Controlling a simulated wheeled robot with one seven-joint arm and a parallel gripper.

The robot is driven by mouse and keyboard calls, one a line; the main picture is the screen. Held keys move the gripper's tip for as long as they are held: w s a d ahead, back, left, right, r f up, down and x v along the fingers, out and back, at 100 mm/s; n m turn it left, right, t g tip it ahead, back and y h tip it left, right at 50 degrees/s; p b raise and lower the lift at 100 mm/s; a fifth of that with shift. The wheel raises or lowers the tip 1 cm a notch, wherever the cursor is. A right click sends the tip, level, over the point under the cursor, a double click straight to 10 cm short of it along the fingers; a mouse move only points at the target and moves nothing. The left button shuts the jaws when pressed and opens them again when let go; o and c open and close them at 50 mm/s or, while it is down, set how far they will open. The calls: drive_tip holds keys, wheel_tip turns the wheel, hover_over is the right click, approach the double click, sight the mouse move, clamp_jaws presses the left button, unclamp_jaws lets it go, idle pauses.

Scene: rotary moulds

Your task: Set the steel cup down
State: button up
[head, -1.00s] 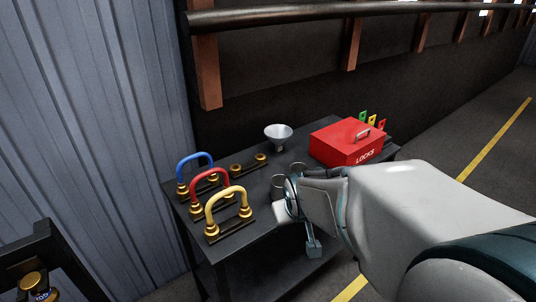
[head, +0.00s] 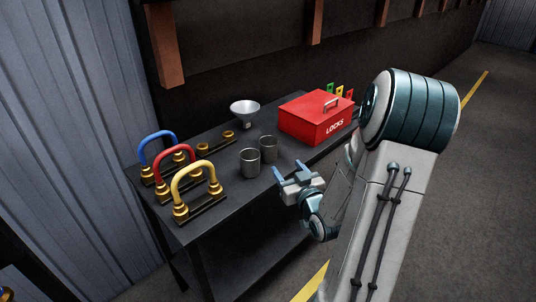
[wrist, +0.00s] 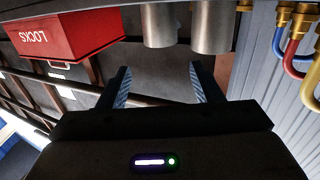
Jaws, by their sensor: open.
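Two grey steel cups, a nearer one (head: 249,164) and a farther one (head: 268,149), stand upright side by side on the dark table (head: 226,198). I cannot tell which one the task means. Both also show at the top of the upside-down wrist view, one left (wrist: 158,25) and one right (wrist: 212,30). My gripper (head: 291,171) is open and empty at the table's near right edge, right of the cups and apart from them. In the wrist view its two fingers (wrist: 160,82) are spread with nothing between them.
A red LOCKS box (head: 316,118) stands at the table's back right, with coloured tags behind it. A funnel (head: 245,112) is at the back. Blue (head: 157,146), red (head: 173,157) and yellow (head: 193,180) handles stand on bases at the left. A wall runs behind the table.

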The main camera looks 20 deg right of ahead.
sight(272, 147)
drive_tip(key=w, duration=0.4)
drive_tip(key=w+p, duration=0.1)
drive_tip(key=w, duration=0.2)
drive_tip(key=shift+w+d+r, duration=0.1)
drive_tip(key=shift+w+d, duration=0.1)
drive_tip(key=shift+w, duration=0.2)
drive_tip(key=shift+w+f+p, duration=0.15)
drive_tip(key=shift+w+p, duration=0.15)
drive_tip(key=shift+w, duration=1.2)
drive_tip(key=shift+w+f+p, duration=0.1)
drive_tip(key=shift+w+p, duration=0.15)
drive_tip(key=shift+w, duration=1.2)
drive_tip(key=c, duration=0.7)
drive_tip(key=shift+r, duration=0.15)
